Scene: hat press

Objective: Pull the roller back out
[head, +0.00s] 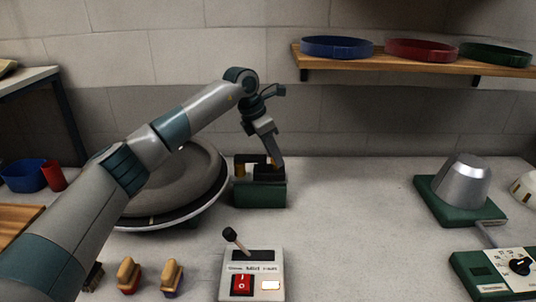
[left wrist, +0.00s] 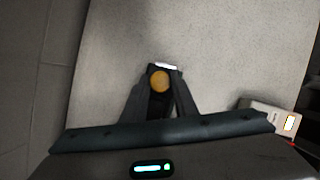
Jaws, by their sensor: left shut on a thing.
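A small green block (head: 260,195) stands just right of a round grey felt-like disc (head: 200,170) on a dark, white-edged base. A dark and yellow part, seemingly the roller (head: 241,165), sits on top of the block at the disc's edge. My left gripper (head: 272,162) reaches down from above onto the top of the block. In the left wrist view, a round orange-yellow end (left wrist: 160,81) shows between its fingers, which are shut on it. The fingers hide part of the roller, so I cannot tell whether it touches the disc. My right gripper is out of view.
A control box (head: 252,275) with a lever and a red switch stands in front. Brushes (head: 172,277) lie front left. A metal hat form (head: 462,182) on a green base is at right. A shelf (head: 400,62) holds coloured bands. The counter between is clear.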

